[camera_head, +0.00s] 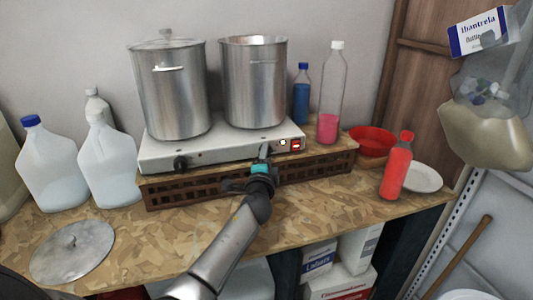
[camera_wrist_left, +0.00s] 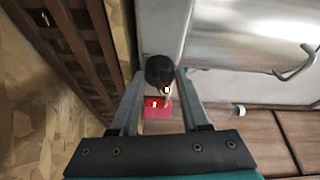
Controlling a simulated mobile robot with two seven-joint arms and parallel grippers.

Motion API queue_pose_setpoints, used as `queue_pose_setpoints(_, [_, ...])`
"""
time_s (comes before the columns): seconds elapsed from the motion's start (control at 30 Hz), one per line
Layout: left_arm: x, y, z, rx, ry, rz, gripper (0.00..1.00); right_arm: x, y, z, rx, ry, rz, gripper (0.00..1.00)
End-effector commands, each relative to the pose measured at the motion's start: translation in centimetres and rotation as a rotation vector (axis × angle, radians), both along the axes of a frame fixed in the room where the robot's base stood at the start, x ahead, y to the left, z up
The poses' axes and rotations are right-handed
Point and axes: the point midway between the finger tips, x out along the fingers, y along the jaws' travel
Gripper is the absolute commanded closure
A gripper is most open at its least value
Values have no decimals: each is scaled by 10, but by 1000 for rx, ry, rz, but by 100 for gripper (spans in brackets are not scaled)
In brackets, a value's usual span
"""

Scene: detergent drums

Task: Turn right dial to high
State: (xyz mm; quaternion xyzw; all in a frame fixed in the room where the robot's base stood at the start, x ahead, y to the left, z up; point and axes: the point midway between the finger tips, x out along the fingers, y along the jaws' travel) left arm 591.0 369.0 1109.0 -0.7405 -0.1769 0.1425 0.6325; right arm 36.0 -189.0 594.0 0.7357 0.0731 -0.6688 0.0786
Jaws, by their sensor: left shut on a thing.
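A two-burner hot plate (camera_head: 215,152) stands on a wooden crate. Its left dial (camera_head: 180,163) is black and sits at the front left. The right dial (camera_wrist_left: 159,70) shows as a black knob in the left wrist view; the gripper hides it in the head view. My left gripper (camera_head: 263,157) is at the hot plate's front face. In the left wrist view my left gripper (camera_wrist_left: 161,78) has one finger on each side of the right dial, shut on it. The dial's pointer setting cannot be read. My right gripper is not in view.
Two steel pots (camera_head: 172,95) (camera_head: 254,85) stand on the hot plate. A red switch (camera_head: 296,144) is right of the gripper. A pink-liquid bottle (camera_head: 329,100) stands behind it. A red bottle (camera_head: 396,168) is at right; a metal lid (camera_head: 72,252) lies front left.

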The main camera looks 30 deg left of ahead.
Motion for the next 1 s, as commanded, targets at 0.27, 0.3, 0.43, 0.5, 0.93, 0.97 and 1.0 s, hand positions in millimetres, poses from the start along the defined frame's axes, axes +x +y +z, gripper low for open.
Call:
queue_pose_setpoints(0.27, [0,-1,0,-1,-1,-2,53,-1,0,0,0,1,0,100])
queue_pose_setpoints(0.3, [0,-1,0,-1,-1,-2,49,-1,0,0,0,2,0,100])
queue_pose_setpoints(0.43, [0,-1,0,-1,-1,-1,34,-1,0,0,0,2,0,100])
queue_pose_setpoints(0.5, [0,-1,0,-1,-1,-1,26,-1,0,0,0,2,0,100])
queue_pose_setpoints(0.93, [-7,-4,0,-2,-1,-1,24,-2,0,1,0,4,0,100])
queue_pose_setpoints(0.97, [-10,-5,0,-3,-1,-1,24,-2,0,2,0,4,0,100])
queue_pose_setpoints(1.0, [-14,-7,-1,-3,0,0,24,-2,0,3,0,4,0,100])
